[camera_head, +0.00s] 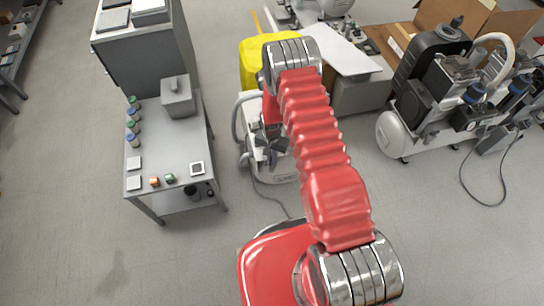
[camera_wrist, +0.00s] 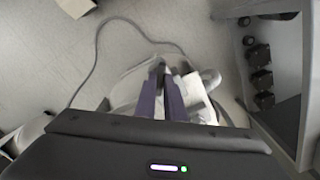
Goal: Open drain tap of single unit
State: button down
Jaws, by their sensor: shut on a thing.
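The single unit is a white-based compressor (camera_head: 283,178) on the floor, mostly hidden under my red arm in the head view. Its pale body (camera_wrist: 126,92) shows below the fingers in the wrist view. My gripper (camera_wrist: 161,72) points down at the unit, its two purple fingers close together around a small dark part. That part appears to be the drain tap, but the fingers hide most of it, and its turn position cannot be told. In the head view my gripper (camera_head: 271,150) is a dark shape beside the arm, at the unit.
A grey bench (camera_head: 180,135) with bottles and a grey box stands close to the left of the unit. A yellow bin (camera_head: 252,65) stands behind. A larger compressor (camera_head: 400,135) and an open carton (camera_head: 480,20) are on the right. A cable (camera_wrist: 95,55) lies on the floor.

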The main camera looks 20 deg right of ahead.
jog(key=shift+n, duration=0.5)
jog(key=n, duration=0.2)
jog(key=shift+n, duration=2.1)
jog(key=c, duration=1.8)
grip_release()
jog(key=shift+c, duration=0.2)
notch_tip(320, 180, up, 14)
jog(key=shift+f, duration=0.15)
